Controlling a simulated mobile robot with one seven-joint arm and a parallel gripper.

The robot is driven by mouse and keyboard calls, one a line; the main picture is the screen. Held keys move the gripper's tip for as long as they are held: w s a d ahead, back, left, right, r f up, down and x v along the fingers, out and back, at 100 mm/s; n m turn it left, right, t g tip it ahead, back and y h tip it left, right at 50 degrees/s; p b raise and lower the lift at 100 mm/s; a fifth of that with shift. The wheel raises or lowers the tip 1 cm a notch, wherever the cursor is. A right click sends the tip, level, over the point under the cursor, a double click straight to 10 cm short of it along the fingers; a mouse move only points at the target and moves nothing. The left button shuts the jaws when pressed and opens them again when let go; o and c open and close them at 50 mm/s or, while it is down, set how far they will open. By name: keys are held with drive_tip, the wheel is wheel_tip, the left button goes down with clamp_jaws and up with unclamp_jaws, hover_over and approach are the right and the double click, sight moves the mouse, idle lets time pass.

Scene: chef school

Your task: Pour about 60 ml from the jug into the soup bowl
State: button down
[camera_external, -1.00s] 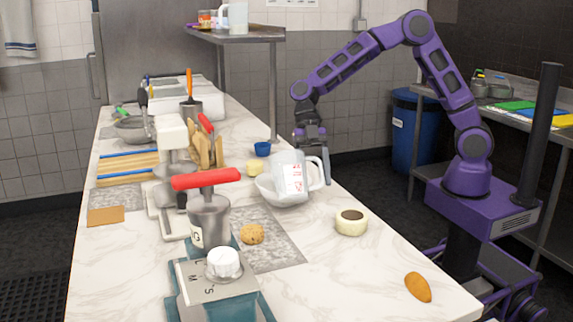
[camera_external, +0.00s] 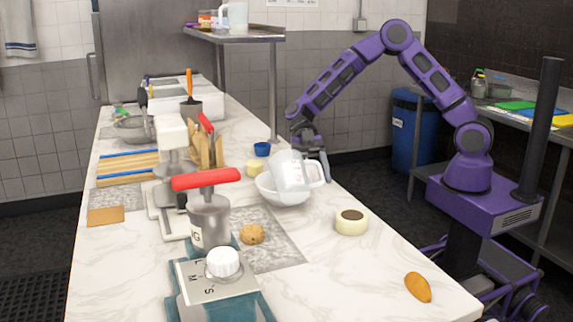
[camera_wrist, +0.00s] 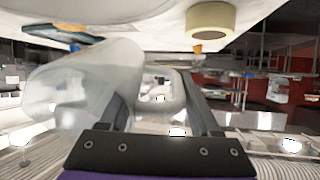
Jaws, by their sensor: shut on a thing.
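The clear jug (camera_external: 290,171), with red markings, is held tilted just over the white soup bowl (camera_external: 281,196) on the marble counter. Its lower part overlaps the bowl in the external view, so I cannot tell whether they touch. My gripper (camera_external: 322,167) is shut on the jug's handle at the right side. In the wrist view the jug (camera_wrist: 85,88) fills the left, and its handle (camera_wrist: 178,95) lies between my gripper's fingers (camera_wrist: 163,115). No stream of liquid is clear, and the liquid level in the jug and bowl cannot be made out.
A cream round item with a dark top (camera_external: 351,221) stands right of the bowl. A brown cookie-like item (camera_external: 252,234), a pale yellow piece (camera_external: 255,168) and a blue cup (camera_external: 262,149) are nearby. A red-handled press (camera_external: 207,205) stands left.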

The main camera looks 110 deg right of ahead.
drive_tip(key=shift+d+r+y+p, duration=0.15)
drive_tip(key=shift+r+y+p, duration=0.3)
drive_tip(key=shift+y+p, duration=0.15)
drive_tip(key=shift+s+d+r+t+y+b, duration=0.15)
drive_tip(key=shift+d+r+y+b, duration=0.1)
drive_tip(key=shift+d+r+y, duration=0.2)
drive_tip(key=shift+s+d+r+t+y+b, duration=0.1)
drive_tip(key=shift+d+r+t+y+b, duration=0.1)
drive_tip(key=shift+d+r+y, duration=0.25)
idle(1.8)
drive_tip(key=f+h, duration=0.1)
drive_tip(key=h, duration=0.1)
drive_tip(key=a+g+h+b, duration=0.1)
drive_tip(key=h, duration=0.1)
drive_tip(key=a+f+h, duration=0.1)
drive_tip(key=shift+w+a+f+g+h, duration=0.15)
drive_tip(key=shift+w+f+g+h, duration=0.15)
drive_tip(key=shift+h, duration=0.1)
drive_tip(key=shift+b, duration=0.35)
idle(1.5)
